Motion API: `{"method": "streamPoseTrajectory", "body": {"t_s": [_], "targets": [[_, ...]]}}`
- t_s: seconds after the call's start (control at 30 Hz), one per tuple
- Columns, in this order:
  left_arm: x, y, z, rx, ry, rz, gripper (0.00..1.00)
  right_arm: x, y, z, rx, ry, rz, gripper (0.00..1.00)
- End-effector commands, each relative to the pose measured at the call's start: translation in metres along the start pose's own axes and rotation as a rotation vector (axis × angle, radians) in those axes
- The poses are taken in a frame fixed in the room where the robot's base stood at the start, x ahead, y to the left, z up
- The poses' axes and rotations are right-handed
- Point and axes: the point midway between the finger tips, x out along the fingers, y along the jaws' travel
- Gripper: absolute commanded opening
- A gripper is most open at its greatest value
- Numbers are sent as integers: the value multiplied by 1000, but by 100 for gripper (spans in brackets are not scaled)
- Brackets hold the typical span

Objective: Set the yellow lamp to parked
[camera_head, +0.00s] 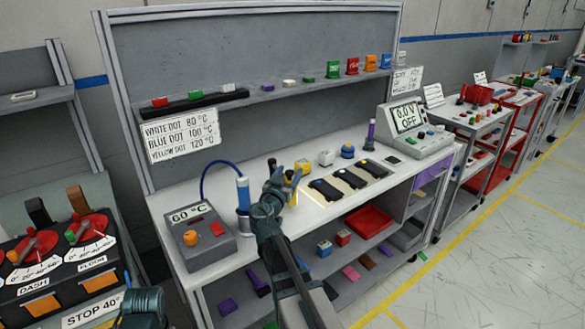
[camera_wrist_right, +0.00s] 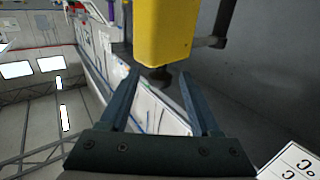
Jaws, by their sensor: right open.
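A yellow block-like body (camera_wrist_right: 163,35), likely the yellow lamp, fills the top middle of the right wrist view, with a dark knob under it. In the head view a yellow piece (camera_head: 293,196) shows just beside my right gripper (camera_head: 280,180), partly hidden by it. My right gripper also shows in the right wrist view (camera_wrist_right: 160,78), its two fingers apart. The yellow body is just beyond the fingertips and is not gripped. A link of my left arm shows at the bottom left of the head view, but its fingers do not.
On the bench (camera_head: 165,210) a station (camera_head: 198,235) reading 60 °C stands left of my right gripper, with a blue-handled tool (camera_head: 243,192) beside it. A yellow block (camera_head: 303,167), dark modules (camera_head: 349,178) and a meter (camera_head: 407,117) lie to the right. A shelf runs behind.

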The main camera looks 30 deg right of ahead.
Motion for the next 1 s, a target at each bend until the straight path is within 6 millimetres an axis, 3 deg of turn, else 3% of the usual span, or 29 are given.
{"method": "streamPoseTrajectory", "body": {"t_s": [0.03, 0.23, 0.67, 1.0], "targets": [[0, 0, 0, 0, 0, 0, 0, 12, -1, 0, 0, 0, 2, 64], [0, 0, 0, 0, 0, 0, 0, 32, 0, 0, 0, 0, 1, 64], [0, 0, 0, 0, 0, 0, 0, 38, 0, 0, 0, 0, 0, 64], [0, 0, 0, 0, 0, 0, 0, 38, 0, 0, 0, 0, 0, 4]]}}
